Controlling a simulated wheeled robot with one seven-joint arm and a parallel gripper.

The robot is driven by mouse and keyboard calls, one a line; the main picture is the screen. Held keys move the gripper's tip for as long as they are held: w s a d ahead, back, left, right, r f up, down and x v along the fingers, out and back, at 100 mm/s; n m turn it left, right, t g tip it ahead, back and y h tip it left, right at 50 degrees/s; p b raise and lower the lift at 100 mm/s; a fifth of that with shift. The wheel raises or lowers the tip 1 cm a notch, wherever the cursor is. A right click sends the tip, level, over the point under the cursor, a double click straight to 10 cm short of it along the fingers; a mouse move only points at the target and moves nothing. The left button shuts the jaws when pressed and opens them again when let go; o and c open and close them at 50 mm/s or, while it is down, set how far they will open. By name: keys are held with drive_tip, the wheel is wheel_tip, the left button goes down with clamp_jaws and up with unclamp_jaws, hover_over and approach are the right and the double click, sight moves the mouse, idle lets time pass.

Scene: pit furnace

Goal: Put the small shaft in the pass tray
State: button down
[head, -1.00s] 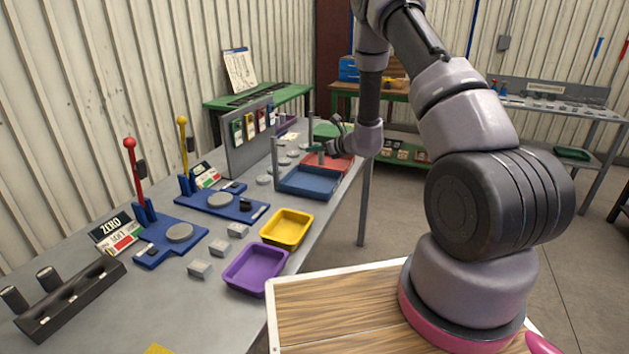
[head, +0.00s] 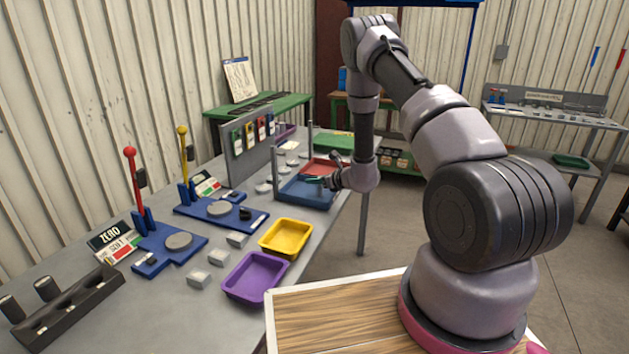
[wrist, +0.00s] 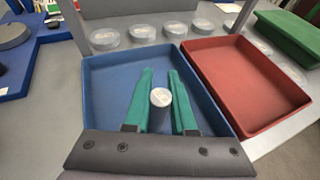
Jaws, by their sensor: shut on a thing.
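My gripper (wrist: 160,80), with green fingers, is shut on the small shaft (wrist: 160,112), a short grey cylinder with a pale round end. In the wrist view both are over the blue tray (wrist: 105,60). Whether the shaft touches the tray floor cannot be told. In the head view my gripper (head: 322,182) is at the blue tray (head: 295,198), and the shaft is too small to make out. A red tray (wrist: 250,80) and a green tray (wrist: 292,38) stand to the right in the wrist view. No readable label shows which is the pass tray.
Yellow (head: 286,237) and purple (head: 255,277) trays stand nearer on the bench. Blue gauge stands with a red lever (head: 135,180) and a yellow lever (head: 185,155) are to the left. A black rack (head: 70,310) holds dark cylinders. An upright panel (head: 248,155) stands behind the blue tray.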

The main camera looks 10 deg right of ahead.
drive_tip(key=c, duration=0.7)
unclamp_jaws()
drive_tip(key=shift+c, duration=0.2)
drive_tip(key=shift+d+r, duration=0.1)
drive_tip(key=shift+r, duration=0.1)
drive_tip(key=v, duration=1.2)
drive_tip(key=s+a+r+n+g+y, duration=0.15)
drive_tip(key=s+a+r+n, duration=0.25)
drive_tip(key=r, duration=0.4)
drive_tip(key=s+a+r+n+g+y, duration=0.1)
drive_tip(key=s+a+r+n+g, duration=0.25)
drive_tip(key=r, duration=0.45)
drive_tip(key=s+a+r+n+g+y, duration=0.2)
drive_tip(key=s+a+r+n, duration=0.25)
drive_tip(key=r, duration=0.45)
drive_tip(key=s+d+r+n+t+h, duration=0.1)
drive_tip(key=s+d+r+n+h, duration=0.4)
drive_tip(key=s, duration=0.5)
drive_tip(key=s+d+r+n+t+h, duration=0.2)
drive_tip(key=s+d+r+n+h, duration=0.3)
drive_tip(key=s+r+n, duration=0.3)
drive_tip(key=shift+s+d, duration=0.3)
drive_tip(key=shift+s, duration=0.65)
